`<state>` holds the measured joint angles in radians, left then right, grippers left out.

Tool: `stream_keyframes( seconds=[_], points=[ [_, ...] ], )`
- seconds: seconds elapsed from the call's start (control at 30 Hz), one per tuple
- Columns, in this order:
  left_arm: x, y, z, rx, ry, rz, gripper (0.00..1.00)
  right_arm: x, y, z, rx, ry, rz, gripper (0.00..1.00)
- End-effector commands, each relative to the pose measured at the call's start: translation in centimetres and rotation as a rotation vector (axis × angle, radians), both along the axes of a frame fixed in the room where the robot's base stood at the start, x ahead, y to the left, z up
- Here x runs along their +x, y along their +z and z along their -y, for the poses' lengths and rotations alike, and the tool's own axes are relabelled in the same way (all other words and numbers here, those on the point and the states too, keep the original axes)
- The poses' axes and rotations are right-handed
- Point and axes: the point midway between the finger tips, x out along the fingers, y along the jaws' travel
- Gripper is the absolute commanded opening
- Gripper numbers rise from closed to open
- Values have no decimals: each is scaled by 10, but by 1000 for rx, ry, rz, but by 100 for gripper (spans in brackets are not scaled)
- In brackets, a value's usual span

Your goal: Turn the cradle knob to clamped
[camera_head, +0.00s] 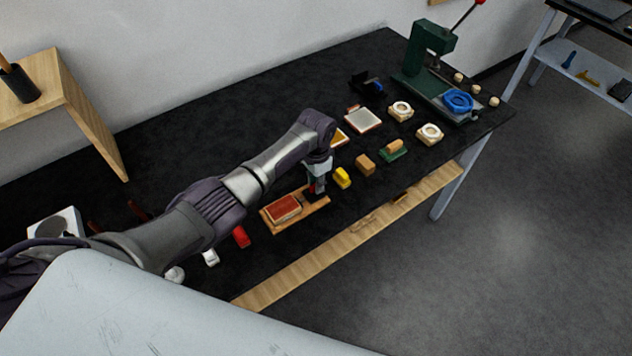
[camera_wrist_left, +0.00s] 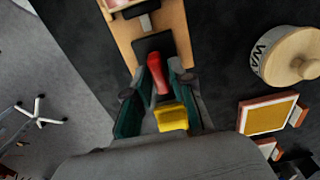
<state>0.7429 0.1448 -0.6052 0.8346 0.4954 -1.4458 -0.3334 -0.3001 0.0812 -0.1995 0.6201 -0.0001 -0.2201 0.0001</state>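The cradle is a wooden board (camera_head: 312,206) near the table's front edge, with a red-topped block (camera_head: 284,208) on its left part. Its board also shows at the top of the left wrist view (camera_wrist_left: 176,22). The knob, a red lever (camera_wrist_left: 158,74), stands by a black plate at the board's end. My left gripper (camera_head: 316,190) is over the right end of the cradle. In the left wrist view its two dark green fingers (camera_wrist_left: 156,98) are apart, on either side of the red lever, with gaps visible. Contact cannot be told. My right gripper is not in view.
A yellow block (camera_head: 342,177) lies close right of the gripper. A tan block (camera_head: 365,164), a green-based piece (camera_head: 393,150) and round pale pots (camera_head: 429,133) stand farther right. A green press (camera_head: 427,62) is at the far end. A red piece (camera_head: 241,237) lies left of the cradle.

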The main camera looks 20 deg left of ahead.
Motion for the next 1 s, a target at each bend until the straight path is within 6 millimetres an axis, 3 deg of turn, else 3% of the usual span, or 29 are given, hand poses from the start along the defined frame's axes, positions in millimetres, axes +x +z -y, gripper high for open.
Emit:
stream_keyframes(
  seconds=[0.07, 0.47, 1.0],
  points=[
    [0, 0, 0, 1, 0, -1, 40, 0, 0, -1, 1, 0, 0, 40],
    [0, 7, 0, -1, -1, 1, 40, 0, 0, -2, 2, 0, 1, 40],
    [0, 107, 0, -1, -1, 1, 40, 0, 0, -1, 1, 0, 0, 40]
  ],
)
